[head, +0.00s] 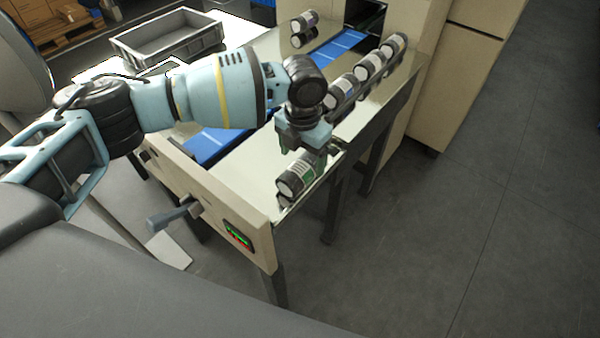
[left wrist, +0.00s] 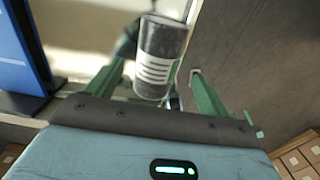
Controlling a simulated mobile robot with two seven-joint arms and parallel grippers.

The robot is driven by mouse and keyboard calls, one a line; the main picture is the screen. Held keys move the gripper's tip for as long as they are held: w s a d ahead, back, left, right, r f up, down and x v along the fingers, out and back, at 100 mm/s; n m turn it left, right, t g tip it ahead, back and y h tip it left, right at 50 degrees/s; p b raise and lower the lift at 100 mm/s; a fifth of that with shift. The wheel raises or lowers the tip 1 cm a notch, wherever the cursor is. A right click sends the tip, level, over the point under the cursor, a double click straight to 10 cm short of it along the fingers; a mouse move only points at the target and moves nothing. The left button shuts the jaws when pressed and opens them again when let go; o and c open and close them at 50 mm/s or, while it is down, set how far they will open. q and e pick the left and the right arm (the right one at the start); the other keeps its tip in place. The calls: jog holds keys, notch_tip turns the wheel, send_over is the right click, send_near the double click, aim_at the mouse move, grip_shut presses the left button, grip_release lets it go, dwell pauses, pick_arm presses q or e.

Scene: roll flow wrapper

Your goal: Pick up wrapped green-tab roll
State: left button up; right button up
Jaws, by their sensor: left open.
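The green-tab roll (head: 296,176), a grey cylinder with dark ends, a white printed label and a green patch, lies near the front right corner of the metal table top. My left gripper (head: 303,152) is open right above it, and its fingers partly hide the roll's far end. In the left wrist view the roll (left wrist: 160,58) shows between the two green fingers, with its label and green strip visible. I cannot tell whether either finger touches it. My right gripper is in neither view.
Several similar rolls (head: 370,66) lie in a row along the table's right edge. Two more (head: 303,38) lie left of the blue belt (head: 338,46). A grey crate (head: 165,44) stands at the back left. A crank handle (head: 176,214) and lit panel (head: 238,235) are on the front.

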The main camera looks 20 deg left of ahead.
aim_at(300, 166)
pick_arm(q)
jog(key=shift+s+a+f, duration=0.1)
jog(key=shift+f, duration=1.05)
jog(key=shift+s+a+f, duration=0.1)
jog(key=shift+f, duration=1.05)
jog(key=shift+w+r, duration=0.1)
jog(key=c, duration=1.3)
notch_tip(300, 166, up, 10)
